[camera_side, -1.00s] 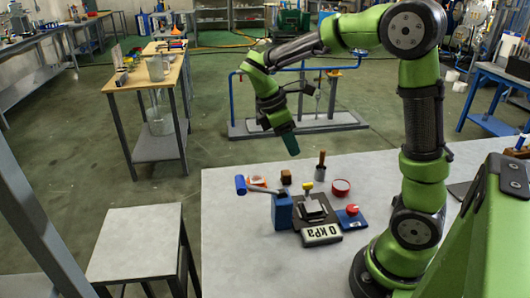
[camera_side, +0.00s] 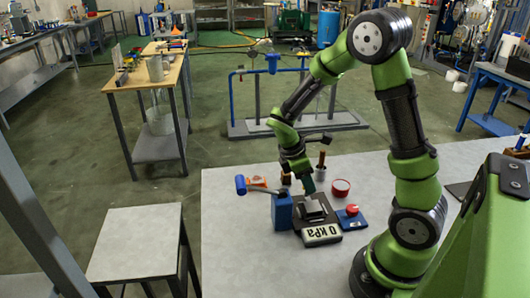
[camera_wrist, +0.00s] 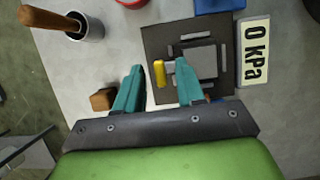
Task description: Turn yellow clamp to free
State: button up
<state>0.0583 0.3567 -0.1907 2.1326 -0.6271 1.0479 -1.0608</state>
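The yellow clamp (camera_wrist: 159,74) stands at the edge of the dark square plate (camera_wrist: 154,33) with its grey block, in the wrist view. My gripper (camera_wrist: 157,72) is open, with its teal fingers apart and the yellow clamp showing between and just beyond the fingertips. The right fingertip looks close to the clamp; I cannot tell whether it touches. In the side view my gripper (camera_side: 309,185) is low over the plate's back edge and hides the clamp.
A "0 kPa" display (camera_side: 321,235) stands in front of the plate. A blue box with a blue-ended lever (camera_side: 282,212) is on its left and a blue base with a red knob (camera_side: 352,212) on its right. A red round dish (camera_side: 340,188), a wooden-handled tool (camera_wrist: 62,22) in a metal cup and a brown block (camera_wrist: 103,99) are close by.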

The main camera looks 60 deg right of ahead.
grip_shut()
jog(key=shift+m, duration=0.4)
jog(key=m+g+y, duration=0.1)
jog(key=m, duration=0.2)
jog(key=shift+w+d+m, duration=0.1)
jog(key=shift+m, duration=0.3)
jog(key=m+y, duration=0.2)
jog(key=m, duration=0.2)
jog(key=shift+d, duration=0.1)
jog(key=m+y, duration=0.2)
jog(key=m, duration=0.3)
jog(key=shift+d, duration=0.1)
jog(key=m+t+y, duration=0.1)
jog(key=m, duration=0.3)
jog(key=shift+d+r, duration=0.1)
jog(key=shift+m, duration=0.3)
grip_release()
